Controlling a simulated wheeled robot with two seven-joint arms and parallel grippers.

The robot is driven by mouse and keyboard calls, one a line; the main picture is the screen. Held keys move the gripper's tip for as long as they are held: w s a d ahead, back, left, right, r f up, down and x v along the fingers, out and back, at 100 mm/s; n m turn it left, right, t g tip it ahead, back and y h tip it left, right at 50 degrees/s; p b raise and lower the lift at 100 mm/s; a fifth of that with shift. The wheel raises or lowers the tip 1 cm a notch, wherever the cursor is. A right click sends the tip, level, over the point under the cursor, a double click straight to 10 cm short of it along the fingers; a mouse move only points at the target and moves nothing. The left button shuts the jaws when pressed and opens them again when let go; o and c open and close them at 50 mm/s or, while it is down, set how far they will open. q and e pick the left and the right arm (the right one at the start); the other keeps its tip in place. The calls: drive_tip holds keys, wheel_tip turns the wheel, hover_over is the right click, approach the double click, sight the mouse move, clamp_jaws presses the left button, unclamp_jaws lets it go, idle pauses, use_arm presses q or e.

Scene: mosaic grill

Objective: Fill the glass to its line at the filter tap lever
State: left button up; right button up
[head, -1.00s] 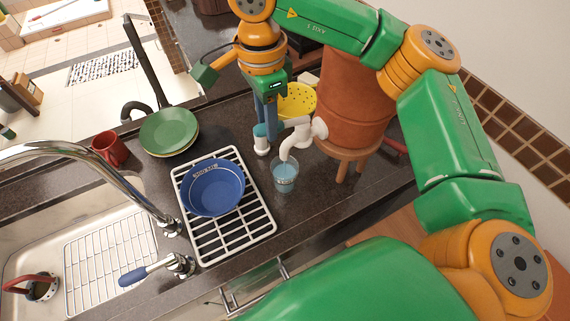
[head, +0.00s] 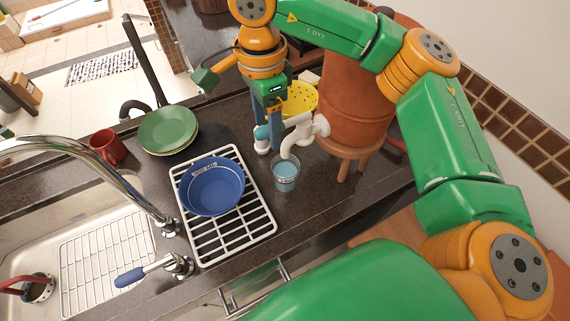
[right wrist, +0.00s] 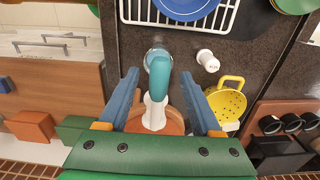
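A clear glass (head: 285,174) with bluish water in it stands on the dark counter under the white tap spout (head: 289,148). The tap comes out of a brown clay water filter (head: 352,105) on a wooden stand. Its teal lever (right wrist: 160,78) lies between the fingers of my right gripper (right wrist: 161,98) in the right wrist view, with gaps at both sides. In the head view the right gripper (head: 270,122) points down at the lever (head: 261,132). It is open. The glass (right wrist: 156,55) is partly hidden behind the lever in the wrist view. My left gripper is out of view.
A white shaker (right wrist: 207,60) and a yellow colander (right wrist: 228,102) stand close to the tap. A white rack (head: 232,238) holds a blue bowl (head: 213,188). Green plates (head: 167,130), a red mug (head: 106,146) and the sink (head: 30,245) are farther left.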

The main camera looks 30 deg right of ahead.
idle(0.5)
wheel_tip(320, 180, up, 7)
drive_tip(key=p, duration=0.4)
drive_tip(key=shift+f, duration=0.15)
drive_tip(key=shift+r, duration=0.25)
drive_tip(key=shift+f, duration=0.1)
